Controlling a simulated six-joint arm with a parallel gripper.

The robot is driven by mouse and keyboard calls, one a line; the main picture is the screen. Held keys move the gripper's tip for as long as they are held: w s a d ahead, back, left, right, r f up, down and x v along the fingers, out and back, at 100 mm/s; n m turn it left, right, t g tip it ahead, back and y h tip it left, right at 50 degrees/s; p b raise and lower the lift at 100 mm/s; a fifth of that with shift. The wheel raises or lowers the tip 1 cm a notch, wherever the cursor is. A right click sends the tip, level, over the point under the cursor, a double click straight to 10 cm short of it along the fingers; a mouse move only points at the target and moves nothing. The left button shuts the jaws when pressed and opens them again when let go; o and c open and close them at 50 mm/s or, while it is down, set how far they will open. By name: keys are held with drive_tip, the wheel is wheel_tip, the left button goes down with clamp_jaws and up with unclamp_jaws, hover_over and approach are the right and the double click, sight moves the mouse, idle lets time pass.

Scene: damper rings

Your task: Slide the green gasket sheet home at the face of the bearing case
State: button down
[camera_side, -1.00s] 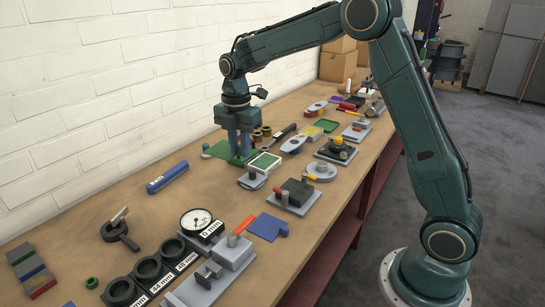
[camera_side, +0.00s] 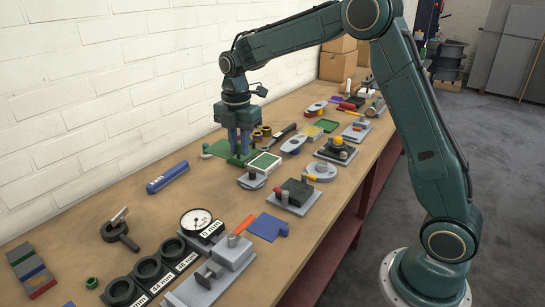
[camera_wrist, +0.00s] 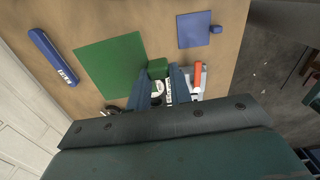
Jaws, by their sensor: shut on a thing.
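The green gasket sheet (camera_wrist: 108,66) is a flat square with a small raised green tab (camera_wrist: 158,68) at its edge. My gripper (camera_wrist: 160,73) is shut on that tab, its two blue-grey fingers on either side of it. In the side view my gripper (camera_side: 240,160) is low over the middle of the bench, and part of the green sheet (camera_side: 218,148) shows to its left. The fingers hide the rest of the sheet there. I cannot tell which fixture is the bearing case, or whether the sheet touches it.
A green-topped white tray (camera_side: 265,163) stands close right of my gripper. A blue sheet with a tab (camera_side: 268,227) lies nearer the camera, beside a grey fixture with a red handle (camera_side: 240,226). Bare bench lies between cylinder and dial gauge (camera_side: 196,221).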

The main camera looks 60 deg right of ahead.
drive_tip(key=s+d+f, duration=0.4)
drive_tip(key=s+d, duration=0.1)
drive_tip(key=d, duration=0.2)
drive_tip(key=m, duration=0.1)
approach(295, 193)
drive_tip(key=s, duration=0.1)
drive_tip(key=s+d, duration=0.1)
drive_tip(key=s, duration=0.2)
drive_tip(key=shift+s+d+r, duration=0.1)
drive_tip(key=shift+d+r, duration=0.05)
drive_tip(key=shift+r, duration=0.15)
drive_tip(key=shift+f, duration=0.1)
drive_tip(key=shift+f, duration=2.2)
drive_tip(key=shift+r, duration=0.2)
drive_tip(key=shift+r, duration=2.2)
drive_tip(key=shift+f, duration=2.7)
